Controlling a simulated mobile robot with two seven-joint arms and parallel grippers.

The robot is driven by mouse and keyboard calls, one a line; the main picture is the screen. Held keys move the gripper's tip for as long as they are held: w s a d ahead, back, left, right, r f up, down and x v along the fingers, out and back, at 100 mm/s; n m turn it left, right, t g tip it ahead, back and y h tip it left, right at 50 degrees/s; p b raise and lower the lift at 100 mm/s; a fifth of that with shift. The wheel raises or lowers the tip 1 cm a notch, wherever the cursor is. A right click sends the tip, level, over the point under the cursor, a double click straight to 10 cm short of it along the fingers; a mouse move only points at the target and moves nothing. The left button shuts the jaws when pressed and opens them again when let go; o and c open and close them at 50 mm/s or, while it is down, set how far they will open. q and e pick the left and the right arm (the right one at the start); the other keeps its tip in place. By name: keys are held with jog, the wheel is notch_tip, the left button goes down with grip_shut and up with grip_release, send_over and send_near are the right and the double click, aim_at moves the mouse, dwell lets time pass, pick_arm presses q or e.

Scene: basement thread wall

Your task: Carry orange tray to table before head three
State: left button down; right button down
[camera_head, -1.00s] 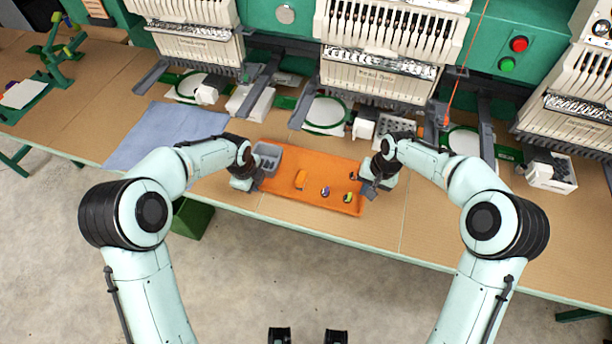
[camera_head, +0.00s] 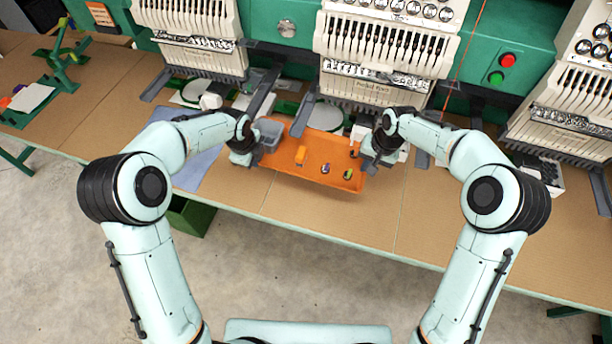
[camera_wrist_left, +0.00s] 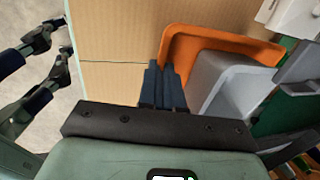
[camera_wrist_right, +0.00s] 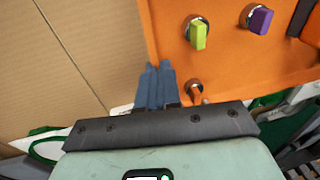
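The orange tray (camera_head: 290,168) is level or slightly tilted, above the table's front half, and spans between my grippers. It carries a grey bin (camera_head: 270,132) at its left end and small orange, purple and green-yellow items; the green one (camera_wrist_right: 198,36) and purple one (camera_wrist_right: 261,20) show in the right wrist view. My left gripper (camera_head: 246,158) is at the tray's left end; its fingers (camera_wrist_left: 162,82) are together at the rim. My right gripper (camera_head: 370,172) is at the right end, fingers (camera_wrist_right: 156,82) together at the rim. The gripped rim itself is hidden.
Embroidery heads (camera_head: 380,85) line the back of the long brown table (camera_head: 450,215), with hoops and arms projecting forward. A blue cloth (camera_head: 200,172) lies left of the tray. The table front to the right is clear. A green stand (camera_head: 50,60) is at far left.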

pick_arm(q)
jog(key=shift+d+r, duration=0.2)
pick_arm(e)
jog(key=shift+w+r, duration=0.3)
jog(key=shift+r, duration=0.15)
